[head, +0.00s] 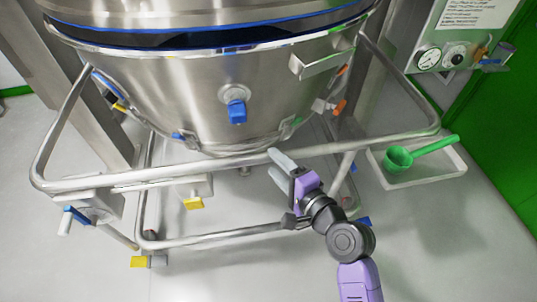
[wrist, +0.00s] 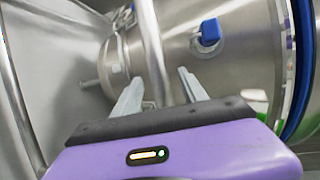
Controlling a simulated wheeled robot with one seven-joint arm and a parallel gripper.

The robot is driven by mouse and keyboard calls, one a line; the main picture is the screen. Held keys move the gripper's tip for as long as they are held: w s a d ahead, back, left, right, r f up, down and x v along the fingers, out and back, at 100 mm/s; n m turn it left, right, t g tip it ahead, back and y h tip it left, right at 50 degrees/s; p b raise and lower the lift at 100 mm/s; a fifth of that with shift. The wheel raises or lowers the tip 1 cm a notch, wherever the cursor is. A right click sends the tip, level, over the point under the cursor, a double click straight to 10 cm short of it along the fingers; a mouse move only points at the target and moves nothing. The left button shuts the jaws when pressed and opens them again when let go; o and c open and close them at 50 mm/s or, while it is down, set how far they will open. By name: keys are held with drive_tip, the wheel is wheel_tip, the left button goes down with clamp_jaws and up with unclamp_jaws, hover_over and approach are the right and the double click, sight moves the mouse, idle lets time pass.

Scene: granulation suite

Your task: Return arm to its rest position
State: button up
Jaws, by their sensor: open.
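My gripper (head: 281,164) is at the end of my purple and dark grey arm, low in front of the steel vessel (head: 185,90). Its grey fingers reach up and left near the front rail (head: 225,167) of the vessel's frame. In the wrist view my gripper (wrist: 160,88) has its two fingers spread apart with nothing held. The rail (wrist: 152,50) appears between and beyond the fingers; I cannot tell whether they touch it. The blue knob (head: 237,111) on the vessel also shows in the wrist view (wrist: 208,35).
A white tray (head: 440,178) with a green scoop (head: 398,157) lies on the floor at right. A gauge panel (head: 462,40) stands upper right. Valves with yellow handles (head: 193,203) hang on the frame. Floor is clear at the lower left and lower right.

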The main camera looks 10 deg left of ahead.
drive_tip(key=shift+v, duration=1.1)
drive_tip(key=s+d+f+n+t+h, duration=0.1)
drive_tip(key=s+d+f+n+h, duration=0.2)
drive_tip(key=s+d, duration=0.5)
drive_tip(key=s+d+f+t+h, duration=0.1)
drive_tip(key=s+d+f+h, duration=0.35)
drive_tip(key=s+d, duration=0.35)
drive_tip(key=s+d+r+n, duration=0.2)
drive_tip(key=s+d+n, duration=0.1)
drive_tip(key=s, duration=0.7)
drive_tip(key=s+d+r+n+h, duration=0.25)
drive_tip(key=s+r+n, duration=0.25)
drive_tip(key=s+r, duration=0.4)
wheel_tip(320, 180, up, 15)
drive_tip(key=s+p, duration=0.1)
drive_tip(key=p, duration=1.4)
drive_tip(key=shift+s+a, duration=0.3)
drive_tip(key=shift+a, duration=0.05)
